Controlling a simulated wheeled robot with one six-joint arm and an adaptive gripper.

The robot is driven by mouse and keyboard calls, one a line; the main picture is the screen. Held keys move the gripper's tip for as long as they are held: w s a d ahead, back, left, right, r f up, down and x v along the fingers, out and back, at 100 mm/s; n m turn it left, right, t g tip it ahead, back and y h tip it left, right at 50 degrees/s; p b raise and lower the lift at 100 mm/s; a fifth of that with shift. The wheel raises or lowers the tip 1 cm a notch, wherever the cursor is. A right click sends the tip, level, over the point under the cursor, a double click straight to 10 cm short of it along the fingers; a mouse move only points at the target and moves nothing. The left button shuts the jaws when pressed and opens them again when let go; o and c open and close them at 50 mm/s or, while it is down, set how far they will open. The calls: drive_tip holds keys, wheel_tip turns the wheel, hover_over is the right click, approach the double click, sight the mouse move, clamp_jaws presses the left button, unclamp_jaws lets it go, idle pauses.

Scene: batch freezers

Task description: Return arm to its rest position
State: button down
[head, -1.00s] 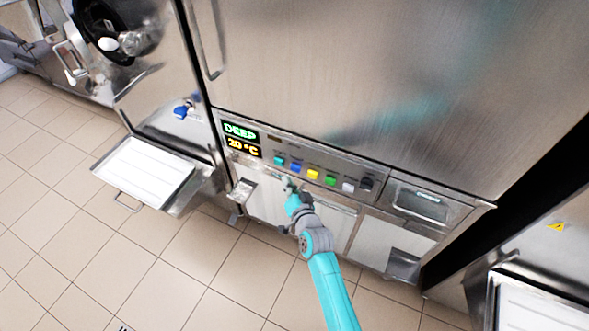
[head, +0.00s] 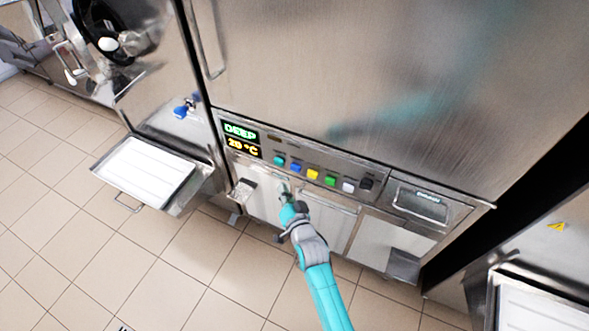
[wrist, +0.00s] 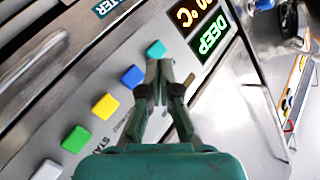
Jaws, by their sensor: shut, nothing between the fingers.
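My gripper (head: 284,188) is in front of the freezer's control panel (head: 300,160), just below the row of coloured buttons in the head view. In the wrist view my gripper (wrist: 160,68) has its two fingers together with nothing between them. The fingertips appear beside the teal button (wrist: 156,49); whether they touch the panel cannot be told. My teal arm (head: 322,285) reaches up from the bottom of the head view. The display (head: 241,138) reads DEEP and 20 °C.
A steel freezer door (head: 400,80) fills the space above the panel. A white-topped tray (head: 140,172) juts out at left, and another unit with a tray (head: 535,300) stands at lower right. Tiled floor (head: 90,260) is open at lower left.

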drive_tip(key=s+d+f+h, duration=0.2)
drive_tip(key=s+d, duration=0.7)
drive_tip(key=s, duration=0.3)
drive_tip(key=s+d+f+h, duration=0.1)
drive_tip(key=s+d+f, duration=0.1)
drive_tip(key=s+d, duration=0.85)
drive_tip(key=s+d+r+h, duration=0.1)
drive_tip(key=s+d+r, duration=0.1)
drive_tip(key=s+r, duration=0.3)
drive_tip(key=s+d+r+n+h, duration=0.1)
drive_tip(key=s+d+r, duration=0.1)
drive_tip(key=s+r, duration=0.4)
drive_tip(key=s+d+r+n+h, duration=0.1)
drive_tip(key=s+r, duration=0.4)
drive_tip(key=s, duration=0.9)
drive_tip(key=shift+d+r+h, duration=0.25)
drive_tip(key=shift+d+h, duration=0.25)
drive_tip(key=shift+d, duration=0.6)
